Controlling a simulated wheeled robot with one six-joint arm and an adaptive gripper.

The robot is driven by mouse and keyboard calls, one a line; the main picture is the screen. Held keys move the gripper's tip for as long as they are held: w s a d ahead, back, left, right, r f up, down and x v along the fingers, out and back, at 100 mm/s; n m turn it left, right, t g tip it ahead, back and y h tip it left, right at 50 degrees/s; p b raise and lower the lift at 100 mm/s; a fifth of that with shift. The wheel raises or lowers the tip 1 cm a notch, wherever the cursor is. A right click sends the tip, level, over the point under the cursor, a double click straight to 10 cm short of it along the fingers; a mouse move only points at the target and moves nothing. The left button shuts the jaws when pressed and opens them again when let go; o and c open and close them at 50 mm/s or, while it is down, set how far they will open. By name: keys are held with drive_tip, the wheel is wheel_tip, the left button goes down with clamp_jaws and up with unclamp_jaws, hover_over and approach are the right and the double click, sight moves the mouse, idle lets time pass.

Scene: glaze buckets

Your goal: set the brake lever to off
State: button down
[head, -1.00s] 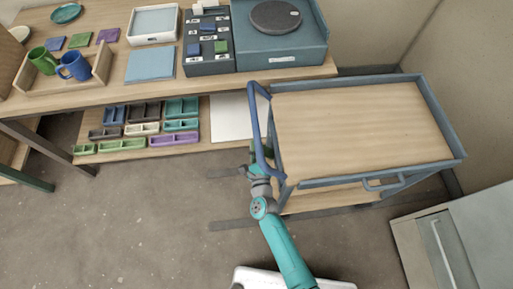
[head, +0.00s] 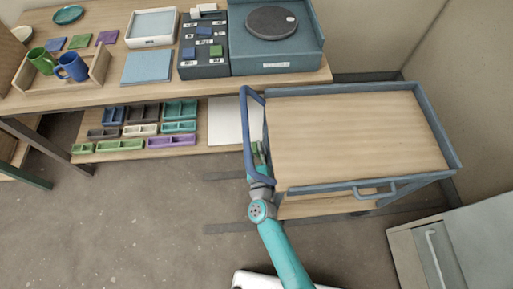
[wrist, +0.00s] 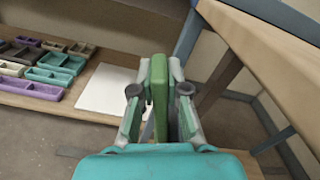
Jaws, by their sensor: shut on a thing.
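The brake lever (wrist: 158,92) is a green upright bar, seen large in the wrist view beside the cart's blue frame. My gripper (wrist: 160,112) is closed around it, one finger on each side. In the head view my gripper (head: 259,165) is at the cart's left side, by the lower end of the blue push handle (head: 248,125), which partly hides it. Only a small piece of green shows there. The lever's lower end is hidden by my gripper, and I cannot read any off mark.
The cart (head: 355,135) has an empty wooden top with a raised blue rim. A workbench (head: 110,98) with mugs, tiles and a turntable stands behind and left. Its lower shelf holds several small trays and a white sheet (head: 232,122). A grey cabinet (head: 460,240) is at right. Floor at left is clear.

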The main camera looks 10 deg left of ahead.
drive_tip(key=c, duration=1.2)
unclamp_jaws()
drive_tip(key=shift+o, duration=0.2)
drive_tip(key=v, duration=1.2)
